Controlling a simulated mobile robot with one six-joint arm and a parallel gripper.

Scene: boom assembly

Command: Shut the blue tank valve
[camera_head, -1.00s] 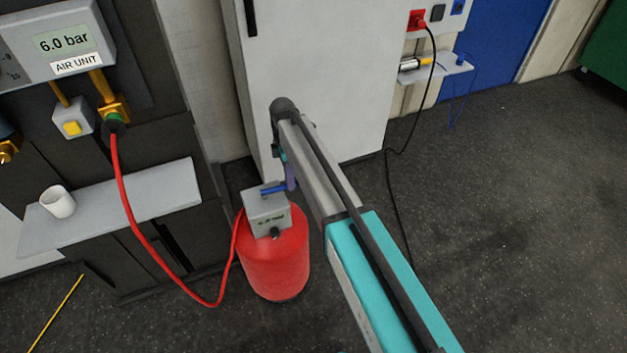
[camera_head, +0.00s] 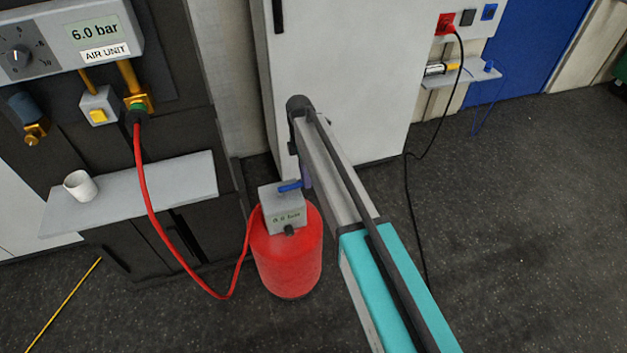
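The red tank (camera_head: 287,258) stands on the floor left of my arm, with a grey box (camera_head: 282,208) on top whose small display seems to read about 6.0 bar. The blue valve handle (camera_head: 290,187) lies roughly level along the top of this box, pointing to the right. My gripper (camera_head: 307,176) is at the handle's right end, below the arm's far end. Only a small purplish part of it shows beside the arm. I cannot tell whether it touches the handle, or whether its fingers are open.
A red hose (camera_head: 150,200) runs from the air unit (camera_head: 85,35) to the tank. A grey shelf (camera_head: 135,190) with a white cup (camera_head: 80,186) is at left. A tall grey cabinet (camera_head: 345,70) stands behind my arm. Dark floor (camera_head: 520,220) is clear at right.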

